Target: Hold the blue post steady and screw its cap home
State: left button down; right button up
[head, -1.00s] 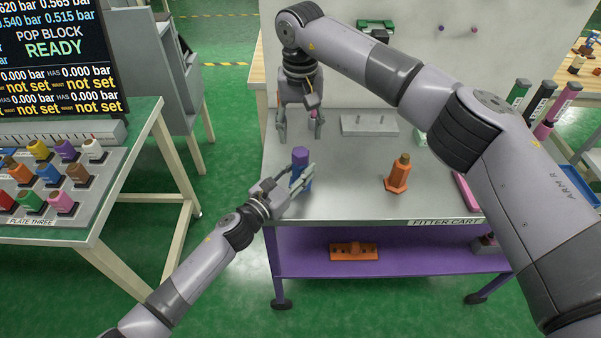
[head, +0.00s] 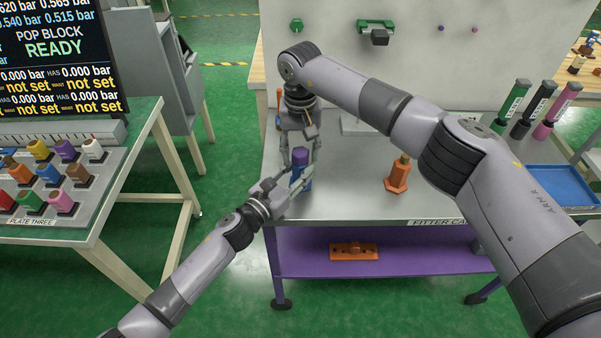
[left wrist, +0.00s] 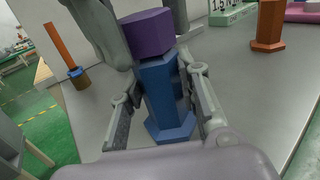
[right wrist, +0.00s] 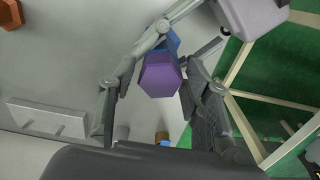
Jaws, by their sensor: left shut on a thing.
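The blue post (head: 304,181) stands upright near the front left corner of the cart top. It shows well in the left wrist view (left wrist: 165,95). A purple hexagonal cap (head: 300,156) sits on its top; it also shows in the right wrist view (right wrist: 160,78). My left gripper (left wrist: 163,112) is shut on the blue post from the front left, a finger on each side. My right gripper (head: 301,147) is open, pointing down from above, its fingers on either side of the purple cap. Whether they touch it cannot be told.
A grey block with pins (right wrist: 48,119) lies behind. The cart's front edge is close to the blue post.

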grip_shut()
jog(key=m, duration=0.4)
jog(key=shift+m, duration=0.4)
jog(key=m, duration=0.5)
jog(key=shift+m, duration=0.4)
jog(key=m, duration=0.3)
jog(key=shift+m, duration=0.3)
jog(key=m, duration=0.9)
jog(key=shift+m, duration=0.3)
jog(key=m, duration=0.5)
jog(key=shift+m, duration=0.4)
jog(key=m, duration=0.3)
jog(key=shift+f+m, duration=0.1)
jog(key=shift+m, duration=0.3)
jog(key=m, duration=0.5)
jog(key=shift+m, duration=0.4)
jog(key=m, duration=0.5)
jog(key=shift+o, duration=1.5)
grip_release()
